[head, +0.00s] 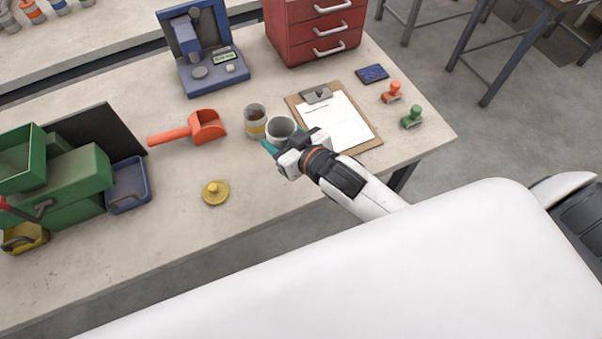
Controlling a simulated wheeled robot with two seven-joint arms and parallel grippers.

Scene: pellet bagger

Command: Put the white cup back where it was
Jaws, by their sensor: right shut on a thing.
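The white cup (281,126) is upright at the middle of the workbench, just left of the clipboard. My right gripper (271,146) is shut on the near side of the cup, and its teal fingers touch the cup's wall. I cannot tell whether the cup rests on the bench or is slightly above it. My left gripper is not in view.
A jar with a yellow band (255,122) stands close left of the cup. The clipboard (366,133) lies to the right. An orange scoop (196,129), a yellow lid (215,192) and green and red stamps (412,117) are nearby.

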